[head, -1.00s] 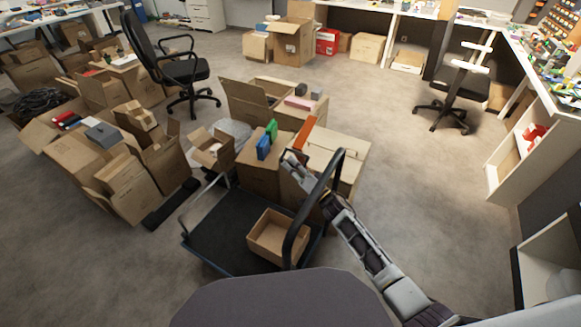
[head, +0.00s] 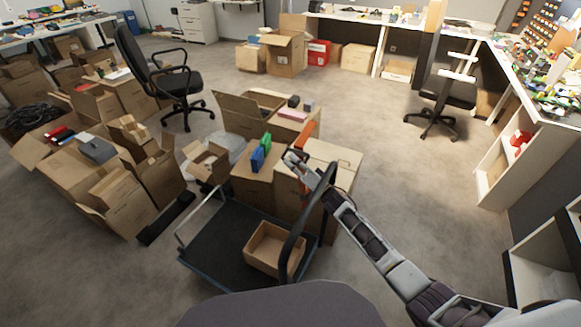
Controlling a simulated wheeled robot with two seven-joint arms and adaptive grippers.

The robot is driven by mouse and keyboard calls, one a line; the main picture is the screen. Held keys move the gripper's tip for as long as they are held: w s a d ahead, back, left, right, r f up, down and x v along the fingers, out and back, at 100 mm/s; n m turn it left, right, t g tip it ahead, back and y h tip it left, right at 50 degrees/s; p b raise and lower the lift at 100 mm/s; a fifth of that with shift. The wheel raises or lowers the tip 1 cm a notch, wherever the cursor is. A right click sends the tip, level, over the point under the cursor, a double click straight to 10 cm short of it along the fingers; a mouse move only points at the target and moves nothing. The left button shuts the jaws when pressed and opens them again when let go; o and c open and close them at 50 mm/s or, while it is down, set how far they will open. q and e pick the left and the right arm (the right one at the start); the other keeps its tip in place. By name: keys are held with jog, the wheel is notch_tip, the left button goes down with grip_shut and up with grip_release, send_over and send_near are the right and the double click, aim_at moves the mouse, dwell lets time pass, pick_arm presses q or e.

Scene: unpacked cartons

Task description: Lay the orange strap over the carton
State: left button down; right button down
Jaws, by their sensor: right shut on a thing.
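The orange strap (head: 306,132) shows as a flat band along the left edge of the top of a closed tan carton (head: 335,155). A small orange patch also shows just below my right gripper, in front of the carton's near side. My right gripper (head: 295,159) is at the near left top edge of that carton, shut on the strap. The gripper and wrist hide the middle of the strap. My left gripper is not in view.
A blue box (head: 257,159) and a green box (head: 266,141) stand on the carton to the left. A dark cart (head: 215,245) with a black handle (head: 296,240) and an open box (head: 273,249) stands in front. Open floor lies to the right.

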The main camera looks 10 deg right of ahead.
jog(key=shift+w+d, duration=0.15)
jog(key=c, duration=1.5)
grip_release()
jog(key=shift+v, duration=6)
